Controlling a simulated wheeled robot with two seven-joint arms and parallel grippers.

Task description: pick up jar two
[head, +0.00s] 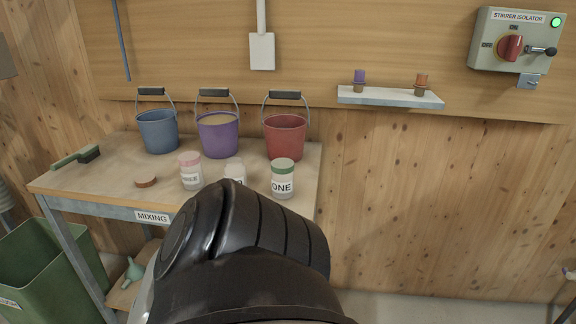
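Three jars stand near the front of the mixing table (110,172). The middle jar (234,171) looks pale, and its lower part is hidden behind my black arm. Only the end of its label shows, so I cannot read the whole word. To its right is a jar with a green lid labelled ONE (283,180). To its left is a jar with a pink lid (190,171), its label too small to read surely. My arm fills the lower middle of the head view. Neither gripper shows.
Blue (158,132), purple (218,136) and red (285,137) buckets stand behind the jars. A brown disc (146,182) and a brush (77,157) lie at left. A green bin (45,270) stands below left. A shelf (390,97) and stirrer isolator (518,40) are on the wall.

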